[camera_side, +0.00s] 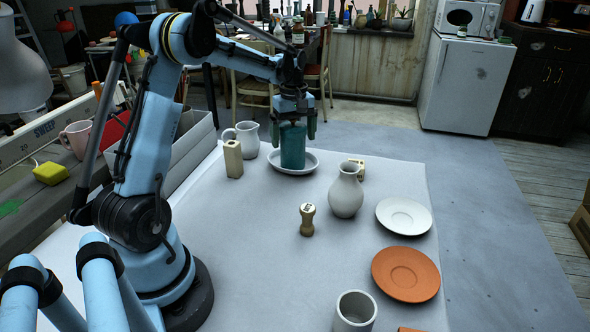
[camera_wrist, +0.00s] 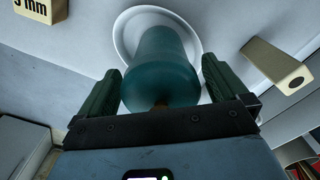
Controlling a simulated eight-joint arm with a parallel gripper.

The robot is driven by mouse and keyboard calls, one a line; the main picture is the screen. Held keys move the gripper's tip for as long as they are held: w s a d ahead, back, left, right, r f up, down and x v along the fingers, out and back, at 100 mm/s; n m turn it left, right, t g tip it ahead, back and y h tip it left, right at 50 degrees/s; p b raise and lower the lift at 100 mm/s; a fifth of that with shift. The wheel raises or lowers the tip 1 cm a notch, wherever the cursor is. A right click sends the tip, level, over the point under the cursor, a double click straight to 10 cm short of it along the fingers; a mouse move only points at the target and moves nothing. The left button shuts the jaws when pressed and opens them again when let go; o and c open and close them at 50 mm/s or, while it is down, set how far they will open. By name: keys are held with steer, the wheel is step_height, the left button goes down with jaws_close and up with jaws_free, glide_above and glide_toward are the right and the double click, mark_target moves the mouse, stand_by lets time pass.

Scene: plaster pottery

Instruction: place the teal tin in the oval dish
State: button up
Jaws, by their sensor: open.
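The teal tin (camera_side: 292,148) stands upright in the white oval dish (camera_side: 311,165) at the back of the table. In the wrist view the tin (camera_wrist: 165,65) fills the middle, with the rim of the dish (camera_wrist: 124,38) around its far end. My gripper (camera_side: 294,132) is above the dish with its green fingers on either side of the tin. In the wrist view the fingers of my gripper (camera_wrist: 160,88) stand open, with a gap between the right finger and the tin. The left finger is close to the tin. The tin's base is partly hidden by the dish rim in the side view.
A white jug (camera_side: 246,139) and a wooden block (camera_side: 233,159) stand left of the dish. A pale vase (camera_side: 346,192), a wooden stamp (camera_side: 307,219), a white saucer (camera_side: 404,216), an orange saucer (camera_side: 405,274) and a grey cup (camera_side: 355,312) are nearer. The table's left middle is clear.

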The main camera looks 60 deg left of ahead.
step_height(320, 180, up, 11)
steer(key=shift+r, duration=0.1)
steer(key=shift+d+r, duration=0.15)
steer(key=shift+r, duration=0.05)
steer(key=s+d+r+m+t+y, duration=0.1)
steer(key=s+d+m+t, duration=0.2)
steer(key=d+m, duration=0.75)
steer(key=s+d+f+m+t, duration=0.2)
steer(key=s+d+f+m, duration=0.1)
steer(key=d, duration=0.4)
steer(key=s+d+f+m+t+h, duration=0.1)
steer(key=s+d+f+m+t, duration=0.1)
steer(key=d, duration=0.6)
steer(key=s+f+m, duration=0.1)
steer(key=s+f, duration=0.1)
steer(key=s, duration=0.1)
steer(key=shift+s, duration=0.2)
